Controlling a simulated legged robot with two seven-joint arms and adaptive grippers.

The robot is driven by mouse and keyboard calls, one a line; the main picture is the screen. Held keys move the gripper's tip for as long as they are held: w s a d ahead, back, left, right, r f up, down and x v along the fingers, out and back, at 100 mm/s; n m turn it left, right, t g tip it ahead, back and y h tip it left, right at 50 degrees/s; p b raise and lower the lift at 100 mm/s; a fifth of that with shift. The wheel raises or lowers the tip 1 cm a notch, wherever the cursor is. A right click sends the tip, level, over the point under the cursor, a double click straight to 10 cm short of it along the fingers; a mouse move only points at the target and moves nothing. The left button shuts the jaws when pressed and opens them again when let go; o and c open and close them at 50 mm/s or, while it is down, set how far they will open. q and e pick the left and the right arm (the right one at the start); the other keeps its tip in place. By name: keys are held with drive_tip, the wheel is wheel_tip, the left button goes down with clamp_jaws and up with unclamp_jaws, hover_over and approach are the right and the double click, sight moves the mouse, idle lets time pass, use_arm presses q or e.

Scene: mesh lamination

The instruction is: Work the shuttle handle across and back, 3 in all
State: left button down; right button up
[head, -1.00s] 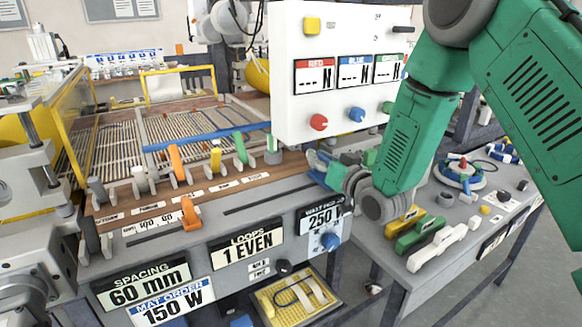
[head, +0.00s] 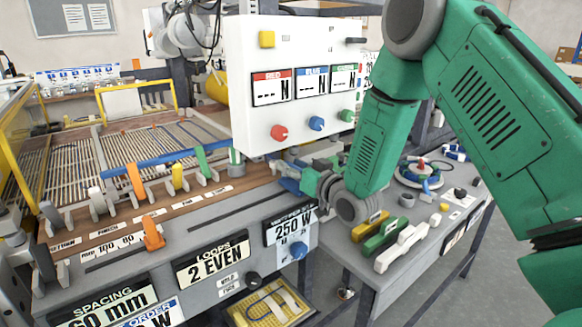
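My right gripper (head: 290,180) reaches in on the green arm to the right end of the wood-topped front rail, just below the white panel. Its grey fingers are around or beside a small blue part (head: 286,170); I cannot tell which, nor whether they are shut. The shuttle handle is not clearly visible and may be hidden by the fingers. A dark slot (head: 225,214) runs along the front ledge to the left of the gripper. The loops display (head: 213,262) reads "2 EVEN". My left gripper is not in view.
A blue bar (head: 165,158) crosses the wire mesh (head: 70,165). Orange (head: 135,180), yellow (head: 177,177) and green (head: 202,160) levers stand along the rail. The white panel (head: 290,65) rises behind the gripper. A side bench (head: 345,262) at the right holds several small blocks.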

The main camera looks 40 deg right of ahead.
drive_tip(key=shift+a, duration=0.15)
drive_tip(key=shift+s, duration=0.4)
drive_tip(key=s, duration=1.1)
drive_tip(key=shift+d, duration=0.45)
drive_tip(key=shift+a, duration=0.15)
drive_tip(key=w+n+p, duration=0.1)
drive_tip(key=w, duration=0.2)
drive_tip(key=w+n+p, duration=0.2)
drive_tip(key=w, duration=0.2)
drive_tip(key=w+a+n+p, duration=0.1)
drive_tip(key=w+p, duration=0.1)
drive_tip(key=w, duration=0.1)
drive_tip(key=shift+w+a, duration=0.1)
drive_tip(key=shift+w, duration=0.1)
